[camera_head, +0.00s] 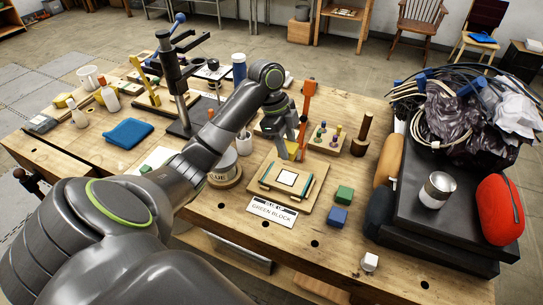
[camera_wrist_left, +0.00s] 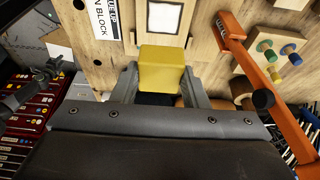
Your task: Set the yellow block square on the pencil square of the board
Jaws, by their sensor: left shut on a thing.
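My left gripper (camera_head: 290,151) is shut on the yellow block (camera_wrist_left: 162,66), one finger on each side of it. In the head view only a small part of the yellow block (camera_head: 291,148) shows between the fingers. They are at the far edge of the wooden board (camera_head: 262,197), and I cannot tell how high. The pencil square (camera_head: 287,178) is on a white patch on the board, on the near side of the block. In the left wrist view the square (camera_wrist_left: 164,17) lies just beyond the block, apart from it in the picture. My right gripper is not in view.
A green block (camera_head: 344,194) and a blue block (camera_head: 337,216) stand right of the board. A "GREEN BLOCK" label (camera_head: 273,210) lies at its front. An orange tool (camera_wrist_left: 233,28) stands close to the gripper, beside a peg board (camera_head: 324,140). A glue tin (camera_head: 222,172) is to the left.

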